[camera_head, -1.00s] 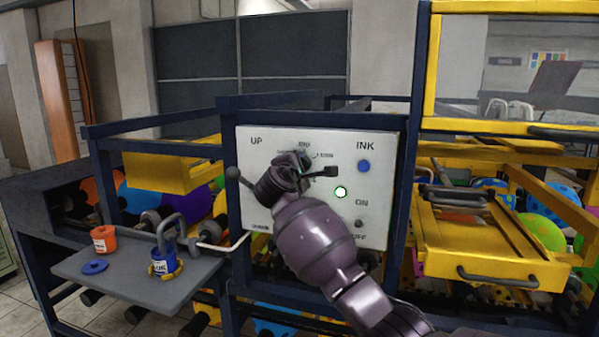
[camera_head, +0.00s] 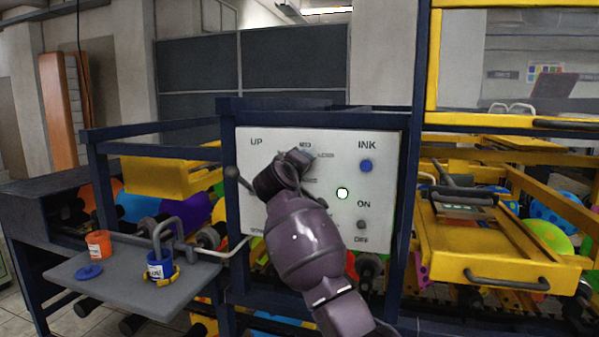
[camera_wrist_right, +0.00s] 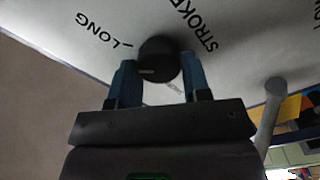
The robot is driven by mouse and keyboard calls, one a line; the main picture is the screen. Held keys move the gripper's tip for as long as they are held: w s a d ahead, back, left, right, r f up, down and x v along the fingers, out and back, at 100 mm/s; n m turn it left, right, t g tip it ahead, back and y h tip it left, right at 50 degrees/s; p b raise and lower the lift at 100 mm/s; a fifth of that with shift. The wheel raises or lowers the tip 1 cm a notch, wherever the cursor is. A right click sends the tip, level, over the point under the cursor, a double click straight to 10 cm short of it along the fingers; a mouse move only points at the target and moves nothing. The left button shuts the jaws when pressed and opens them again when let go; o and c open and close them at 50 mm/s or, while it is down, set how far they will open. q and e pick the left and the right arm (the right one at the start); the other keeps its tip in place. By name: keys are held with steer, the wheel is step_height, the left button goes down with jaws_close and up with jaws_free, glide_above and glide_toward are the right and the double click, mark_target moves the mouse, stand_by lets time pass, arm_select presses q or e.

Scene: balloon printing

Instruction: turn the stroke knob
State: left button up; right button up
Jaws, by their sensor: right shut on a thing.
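The white control panel (camera_head: 345,222) faces me in the blue frame, with partly readable labels. My right gripper (camera_head: 299,158) is at the panel's upper middle in the head view, and my wrist hides the knob there. In the right wrist view, the round black stroke knob (camera_wrist_right: 158,58) sits on the panel between the words LONG and STROKE. The blue fingers of my right gripper (camera_wrist_right: 158,76) are closed on both sides of the knob. A light mark shows on the knob's face. My left gripper is not in view.
A grey shelf (camera_head: 120,270) holds an orange and a blue ink can.

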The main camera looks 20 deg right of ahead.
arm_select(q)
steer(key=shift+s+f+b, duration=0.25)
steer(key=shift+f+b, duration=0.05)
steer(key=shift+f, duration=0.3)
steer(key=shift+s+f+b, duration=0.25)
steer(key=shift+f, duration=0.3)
arm_select(e)
steer(key=m, duration=0.3)
steer(key=shift+f, duration=0.15)
steer(key=shift+m, duration=0.3)
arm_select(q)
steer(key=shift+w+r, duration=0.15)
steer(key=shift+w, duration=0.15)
arm_select(e)
steer(key=o, duration=0.9)
steer(key=shift+s, duration=0.1)
